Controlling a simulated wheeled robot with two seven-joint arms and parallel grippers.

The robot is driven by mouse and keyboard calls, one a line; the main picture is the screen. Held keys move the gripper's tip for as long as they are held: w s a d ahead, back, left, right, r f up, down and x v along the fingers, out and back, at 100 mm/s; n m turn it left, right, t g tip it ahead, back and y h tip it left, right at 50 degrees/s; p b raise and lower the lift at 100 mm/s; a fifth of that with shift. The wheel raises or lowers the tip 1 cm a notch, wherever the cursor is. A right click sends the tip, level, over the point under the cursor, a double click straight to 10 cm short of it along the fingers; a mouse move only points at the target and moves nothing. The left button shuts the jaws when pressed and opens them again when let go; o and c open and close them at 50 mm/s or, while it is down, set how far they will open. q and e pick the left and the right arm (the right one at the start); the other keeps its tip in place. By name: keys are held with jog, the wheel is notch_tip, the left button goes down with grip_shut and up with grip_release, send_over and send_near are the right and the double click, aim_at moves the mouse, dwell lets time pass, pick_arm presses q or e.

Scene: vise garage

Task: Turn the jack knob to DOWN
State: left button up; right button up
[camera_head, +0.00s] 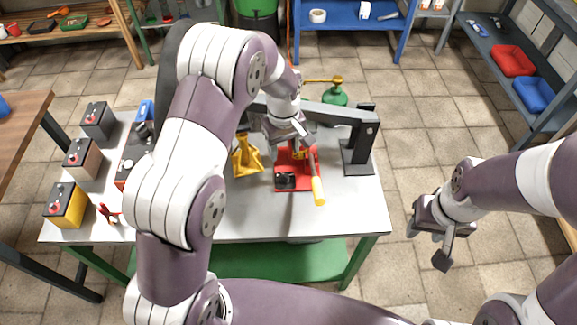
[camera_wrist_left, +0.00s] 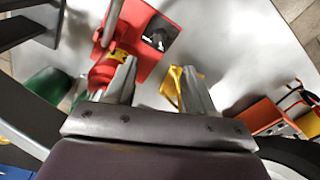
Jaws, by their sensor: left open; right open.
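The red jack (camera_head: 305,182) stands on the grey workbench, with a yellow-ended lever (camera_head: 318,190) sticking out toward the front. Its black knob (camera_head: 285,181) sits on a dark plate at the front left of the red base. The left wrist view also shows the knob (camera_wrist_left: 158,36), ahead of the fingertips; its marking is too small to read. My left gripper (camera_head: 289,140) is over the back of the jack, open, with nothing between its fingers (camera_wrist_left: 158,78). It appears apart from the knob. My right gripper (camera_head: 434,240) is open and empty, right of the bench.
A yellow stand (camera_head: 246,158) is just left of the jack. A dark metal post and beam (camera_head: 357,150) rise at right behind it. Several batteries (camera_head: 80,160) line the bench's left side. The bench front (camera_head: 310,222) is clear.

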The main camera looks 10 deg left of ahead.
aim_at(285, 175)
pick_arm(q)
notch_tip(285, 175, down, 12)
jog(key=shift+r, duration=0.15)
jog(key=shift+w+f, duration=0.1)
jog(key=shift+f, duration=0.1)
grip_shut()
